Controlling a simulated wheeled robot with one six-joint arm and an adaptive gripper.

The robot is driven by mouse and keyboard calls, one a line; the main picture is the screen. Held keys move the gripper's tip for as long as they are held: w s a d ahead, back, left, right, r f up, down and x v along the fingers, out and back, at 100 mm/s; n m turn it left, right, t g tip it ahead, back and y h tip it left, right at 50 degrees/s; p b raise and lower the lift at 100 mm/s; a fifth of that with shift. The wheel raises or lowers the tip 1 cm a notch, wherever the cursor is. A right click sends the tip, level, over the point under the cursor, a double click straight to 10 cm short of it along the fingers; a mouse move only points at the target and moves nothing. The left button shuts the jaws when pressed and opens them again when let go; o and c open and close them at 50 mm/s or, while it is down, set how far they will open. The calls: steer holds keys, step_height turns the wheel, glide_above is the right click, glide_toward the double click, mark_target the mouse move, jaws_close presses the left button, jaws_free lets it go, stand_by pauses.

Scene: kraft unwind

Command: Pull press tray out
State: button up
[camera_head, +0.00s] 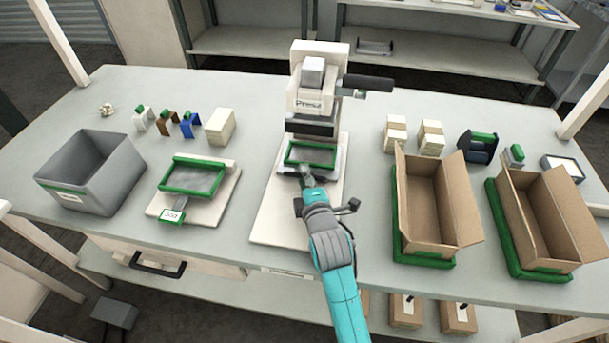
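The white press (320,85), with a dark lever on its right, stands at the back middle of the table on a long white base. The press tray (310,153), a grey plate with a green rim, lies on that base in front of the dark press head. My gripper (307,180) is at the near edge of the tray, where a handle would be. The gripper and wrist cover this spot, so I cannot tell whether the fingers are open or closed on a handle.
A similar green-rimmed tray (193,176) with a labelled handle lies on a white plate to the left. A grey bin (92,172) is farther left. Two open cardboard boxes (430,205) (545,215) stand on green trays at right. The press base (275,220) is bare in front.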

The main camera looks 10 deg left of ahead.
steer(key=shift+w+a+f, duration=0.1)
steer(key=shift+w+a, duration=0.05)
steer(key=shift+w, duration=0.35)
jaws_close()
steer(key=shift+s, duration=0.1)
